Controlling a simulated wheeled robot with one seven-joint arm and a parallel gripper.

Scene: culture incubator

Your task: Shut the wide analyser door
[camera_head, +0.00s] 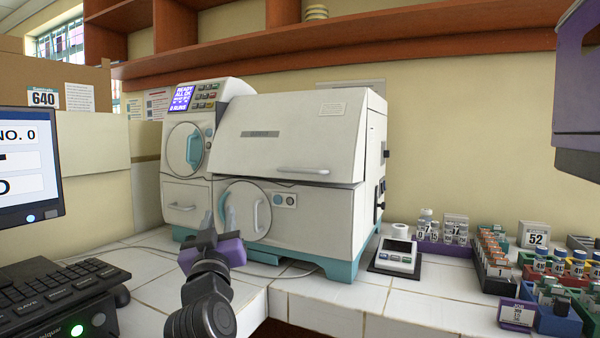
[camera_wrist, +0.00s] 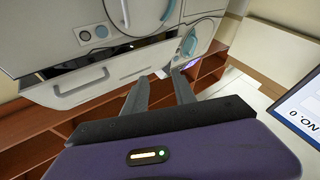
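The wide analyser door (camera_head: 285,135) is the large pale sloping panel on the upper front of the white analyser, with a bar handle (camera_head: 303,170) near its lower right edge. Its lower edge stands a little out from the body, with a thin dark gap beneath. In the wrist view the door (camera_wrist: 125,70) appears upside down, with its handle (camera_wrist: 82,82) at left and a dark gap beside it. My gripper (camera_head: 216,205) is in front of the analyser's lower left, below the door. In the wrist view its fingers (camera_wrist: 158,80) are apart, with nothing held between them.
A round door with a handle (camera_head: 245,210) is on the analyser's lower front, behind my gripper. A monitor (camera_head: 28,165) and keyboard (camera_head: 60,290) stand at left. A small device (camera_head: 397,257) and vial racks (camera_head: 495,255) fill the right counter. A shelf (camera_head: 400,40) runs above.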

